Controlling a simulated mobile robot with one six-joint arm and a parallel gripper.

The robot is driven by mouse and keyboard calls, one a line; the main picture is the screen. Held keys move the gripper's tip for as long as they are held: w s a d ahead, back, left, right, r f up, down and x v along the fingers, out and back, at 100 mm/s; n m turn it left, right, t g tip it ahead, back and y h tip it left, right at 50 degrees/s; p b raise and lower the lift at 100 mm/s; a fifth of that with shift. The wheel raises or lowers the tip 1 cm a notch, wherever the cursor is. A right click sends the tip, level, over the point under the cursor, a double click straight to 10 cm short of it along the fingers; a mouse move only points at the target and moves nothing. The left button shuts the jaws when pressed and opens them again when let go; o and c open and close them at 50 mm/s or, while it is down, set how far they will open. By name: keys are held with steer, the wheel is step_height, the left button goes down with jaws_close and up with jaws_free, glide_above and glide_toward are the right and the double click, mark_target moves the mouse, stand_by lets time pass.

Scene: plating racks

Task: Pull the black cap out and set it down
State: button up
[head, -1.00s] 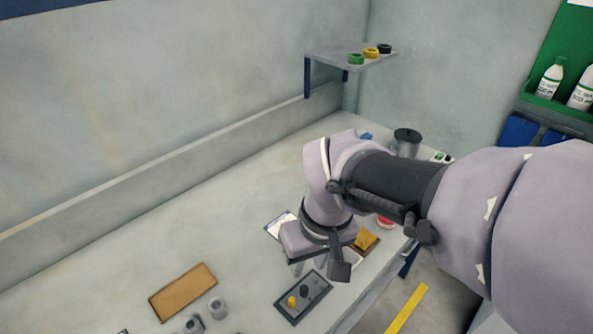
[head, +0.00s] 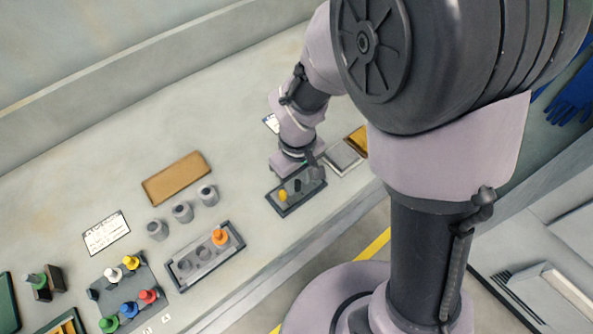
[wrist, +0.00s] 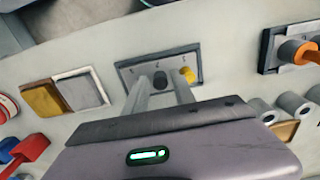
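The black cap (wrist: 160,79) stands in the middle of a small dark grey rack (wrist: 125,72), beside a yellow cap (wrist: 188,74). In the head view, the black cap (head: 297,185) and yellow cap (head: 283,195) stand in the same rack (head: 288,208), near the bench's front edge. My gripper (wrist: 160,86) is open, its two pale fingers pointing toward the rack with the black cap showing between them. In the head view my gripper (head: 293,175) is over the rack's back side. I cannot tell whether the fingers touch the cap.
A second rack (head: 192,279) with an orange cap (head: 219,237) lies to the left. Several grey cylinders (head: 182,211) and a brown board (head: 176,178) stand behind it. A grey pad (head: 343,157) lies right of the first rack. Clear bench lies behind the brown board.

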mark_target(297, 183)
steer(key=shift+f, duration=0.35)
jaws_close()
steer(key=c, duration=0.6)
jaws_free()
jaws_close()
steer(key=shift+r+p, duration=1.75)
steer(key=shift+r, duration=0.4)
